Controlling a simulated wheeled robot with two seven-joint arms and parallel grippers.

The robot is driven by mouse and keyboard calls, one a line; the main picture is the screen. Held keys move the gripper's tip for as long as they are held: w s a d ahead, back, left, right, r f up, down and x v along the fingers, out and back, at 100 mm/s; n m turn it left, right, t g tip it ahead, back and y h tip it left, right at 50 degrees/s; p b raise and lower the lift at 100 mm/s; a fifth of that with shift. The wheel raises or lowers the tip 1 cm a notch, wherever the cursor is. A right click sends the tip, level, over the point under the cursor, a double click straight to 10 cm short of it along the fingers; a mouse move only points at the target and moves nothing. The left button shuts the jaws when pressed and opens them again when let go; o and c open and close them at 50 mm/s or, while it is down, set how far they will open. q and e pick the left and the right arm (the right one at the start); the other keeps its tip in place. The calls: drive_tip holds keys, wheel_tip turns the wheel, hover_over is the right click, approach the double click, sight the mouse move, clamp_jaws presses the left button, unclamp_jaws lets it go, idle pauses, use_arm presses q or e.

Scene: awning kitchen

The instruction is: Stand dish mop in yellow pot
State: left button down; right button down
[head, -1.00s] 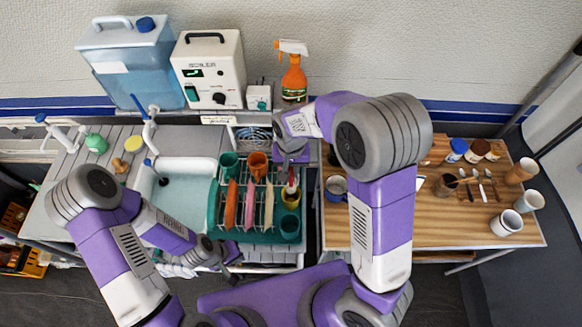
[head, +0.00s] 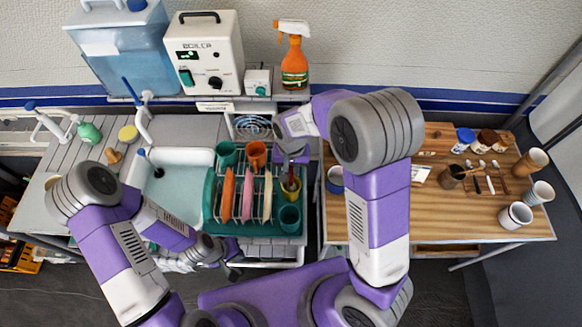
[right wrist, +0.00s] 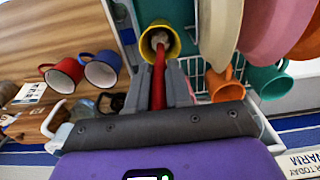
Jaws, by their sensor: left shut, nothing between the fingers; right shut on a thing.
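The yellow pot (head: 291,195) stands at the right side of the green dish rack (head: 248,235); it also shows in the right wrist view (right wrist: 172,36). My right gripper (head: 292,160) is above the pot, shut on the red handle of the dish mop (right wrist: 158,82). In the right wrist view the handle runs between the fingers (right wrist: 160,70) to the pot, and the pale mop head lies within the pot's mouth. I cannot tell whether it touches the bottom.
Several coloured plates (head: 247,196) stand in the rack. The sink (head: 180,190) lies left. The wooden table (head: 440,225) at right holds several mugs and jars.

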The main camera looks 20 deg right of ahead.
drive_tip(key=c, duration=1)
unclamp_jaws()
drive_tip(key=shift+o, duration=0.2)
wheel_tip(320, 180, up, 8)
drive_tip(key=shift+f+p, duration=0.2)
drive_tip(key=shift+p, duration=0.1)
